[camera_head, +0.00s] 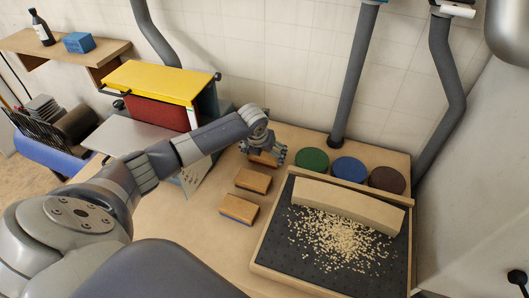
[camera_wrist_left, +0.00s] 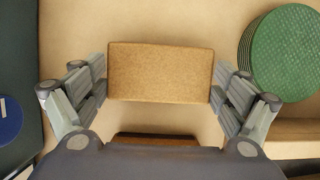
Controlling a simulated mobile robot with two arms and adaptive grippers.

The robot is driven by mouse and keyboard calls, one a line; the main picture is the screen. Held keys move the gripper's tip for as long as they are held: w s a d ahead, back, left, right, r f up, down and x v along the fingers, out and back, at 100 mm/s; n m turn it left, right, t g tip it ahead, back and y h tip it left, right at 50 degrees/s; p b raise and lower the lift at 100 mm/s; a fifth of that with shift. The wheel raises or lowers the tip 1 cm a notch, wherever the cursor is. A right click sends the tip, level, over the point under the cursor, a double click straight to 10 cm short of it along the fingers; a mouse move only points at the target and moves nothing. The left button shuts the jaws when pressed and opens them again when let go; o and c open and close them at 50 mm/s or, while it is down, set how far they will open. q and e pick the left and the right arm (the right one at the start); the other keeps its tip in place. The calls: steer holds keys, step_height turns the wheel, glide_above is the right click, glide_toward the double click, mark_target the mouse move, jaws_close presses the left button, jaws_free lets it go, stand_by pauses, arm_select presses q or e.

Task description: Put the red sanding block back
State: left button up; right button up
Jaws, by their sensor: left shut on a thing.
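My left gripper (camera_head: 265,150) is shut on a wood-topped sanding block (camera_head: 263,159), at the far end of a row of blocks on the bench. In the left wrist view the block (camera_wrist_left: 160,74) lies level between the two fingers, which press on its short ends. Its underside is hidden, so I cannot tell its colour or whether it touches the bench. A second wood-topped block (camera_head: 253,180) lies nearer, and a third block (camera_head: 238,208) with a blue sole lies nearer still. My right gripper is not in view.
Green (camera_head: 312,160), blue (camera_head: 349,170) and brown (camera_head: 387,180) disc stacks stand right of the gripper. A black perforated board (camera_head: 290,246) with a curved wooden piece (camera_head: 348,207) and shavings lies in front. A yellow-and-red machine (camera_head: 160,82) stands left. The bench's left front is clear.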

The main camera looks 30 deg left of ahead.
arm_select(q)
steer(key=shift+f, duration=0.15)
steer(key=o, duration=0.9)
steer(key=shift+o, duration=0.2)
steer(key=v, duration=1.2)
steer(key=shift+r, duration=0.2)
